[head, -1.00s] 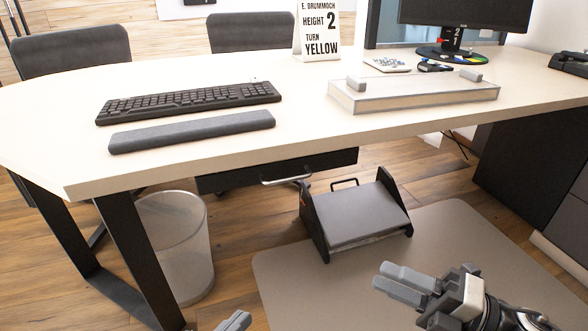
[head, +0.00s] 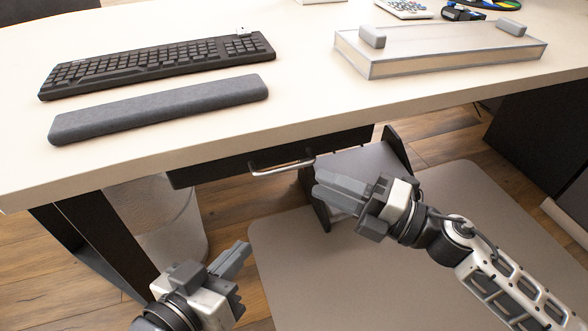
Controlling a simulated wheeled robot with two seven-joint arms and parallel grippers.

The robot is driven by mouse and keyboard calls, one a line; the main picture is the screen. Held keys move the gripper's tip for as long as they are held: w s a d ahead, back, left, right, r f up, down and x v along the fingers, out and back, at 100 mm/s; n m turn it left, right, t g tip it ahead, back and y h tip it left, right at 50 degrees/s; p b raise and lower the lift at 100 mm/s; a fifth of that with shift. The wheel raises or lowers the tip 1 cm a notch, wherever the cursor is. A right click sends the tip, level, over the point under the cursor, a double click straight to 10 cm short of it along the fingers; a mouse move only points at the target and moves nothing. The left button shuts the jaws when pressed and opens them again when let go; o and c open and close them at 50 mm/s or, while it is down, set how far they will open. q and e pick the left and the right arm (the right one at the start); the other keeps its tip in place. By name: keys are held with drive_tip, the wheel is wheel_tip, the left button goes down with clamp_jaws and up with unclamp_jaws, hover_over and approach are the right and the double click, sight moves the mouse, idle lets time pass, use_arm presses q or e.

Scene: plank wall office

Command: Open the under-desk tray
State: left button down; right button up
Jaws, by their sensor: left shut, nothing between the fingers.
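The under-desk tray (head: 215,172) is a dark, flat drawer front beneath the near edge of the desk, with a silver bar handle (head: 282,168). It looks closed, with its front close under the desktop. My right gripper (head: 318,190) is just right of and slightly below the handle in the picture, fingers pointing left. It appears apart from the handle; its fingers lie close together, and I cannot tell whether they are open. My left gripper (head: 247,248) is low in the picture, below the handle, shut and empty, fingers pointing up and right.
On the desk (head: 300,105) are a keyboard (head: 160,62), a grey wrist rest (head: 160,108) and a pale flat box (head: 440,50). Under it stand a mesh bin (head: 155,215), a footrest (head: 365,160) behind my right gripper, and a dark cabinet (head: 540,130). A floor mat (head: 290,262) lies in front.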

drive_tip(key=f+x, duration=0.1)
drive_tip(key=x, duration=0.5)
drive_tip(key=shift+w+a+r, duration=0.2)
drive_tip(key=shift+r, duration=0.3)
clamp_jaws()
